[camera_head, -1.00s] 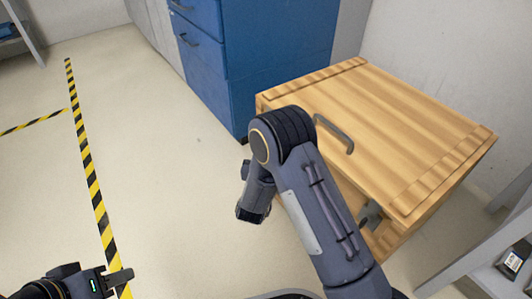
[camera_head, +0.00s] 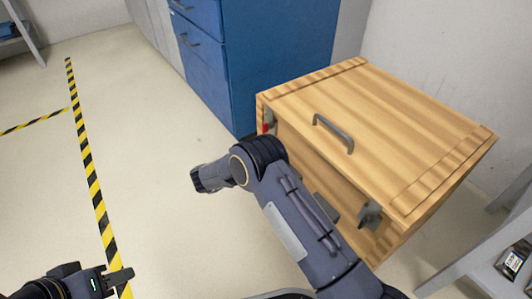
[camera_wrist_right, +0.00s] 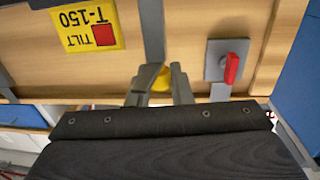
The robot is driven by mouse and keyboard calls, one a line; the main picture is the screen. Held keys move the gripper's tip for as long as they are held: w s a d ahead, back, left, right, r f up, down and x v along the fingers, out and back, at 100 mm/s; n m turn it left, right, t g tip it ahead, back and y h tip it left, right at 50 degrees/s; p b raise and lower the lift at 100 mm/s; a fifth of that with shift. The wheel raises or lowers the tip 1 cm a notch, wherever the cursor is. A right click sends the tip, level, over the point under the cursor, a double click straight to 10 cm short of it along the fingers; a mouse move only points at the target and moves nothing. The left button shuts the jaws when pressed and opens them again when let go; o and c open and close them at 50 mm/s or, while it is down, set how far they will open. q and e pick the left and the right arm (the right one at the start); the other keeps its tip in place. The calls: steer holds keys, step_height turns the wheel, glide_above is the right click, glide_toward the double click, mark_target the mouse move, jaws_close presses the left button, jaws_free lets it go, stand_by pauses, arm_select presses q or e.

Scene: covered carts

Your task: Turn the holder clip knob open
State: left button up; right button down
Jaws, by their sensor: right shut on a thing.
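The wooden crate (camera_head: 400,120) has its front toward my right arm. In the right wrist view its front (camera_wrist_right: 200,20) appears upside down. A yellow knob (camera_wrist_right: 161,80) shows on that front between the two fingers of my right gripper (camera_wrist_right: 164,78), which is shut on it. To the right in that view, a red lever (camera_wrist_right: 232,68) sits on a grey plate (camera_wrist_right: 214,60); a bit of red (camera_head: 266,127) also shows at the crate's left in the head view. My right arm hides much of the front there. My left gripper (camera_head: 118,278) is at the lower left, away from the crate; its opening is unclear.
A grey handle (camera_head: 334,134) stands on the crate lid, and a metal clip (camera_head: 370,214) is at the front right. A blue cabinet (camera_head: 270,50) stands behind. A grey shelf (camera_head: 490,250) is at right. The floor (camera_head: 150,130) at left is free, with striped tape (camera_head: 88,160).

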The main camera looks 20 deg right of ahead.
steer(key=shift+m+g, duration=0.6)
steer(key=shift+g, duration=0.6)
steer(key=c, duration=1.4)
jaws_free()
steer(key=shift+o, duration=0.2)
steer(key=s+a+p, duration=0.1)
steer(key=a+p, duration=0.1)
steer(key=a, duration=0.5)
steer(key=shift+a, duration=0.35)
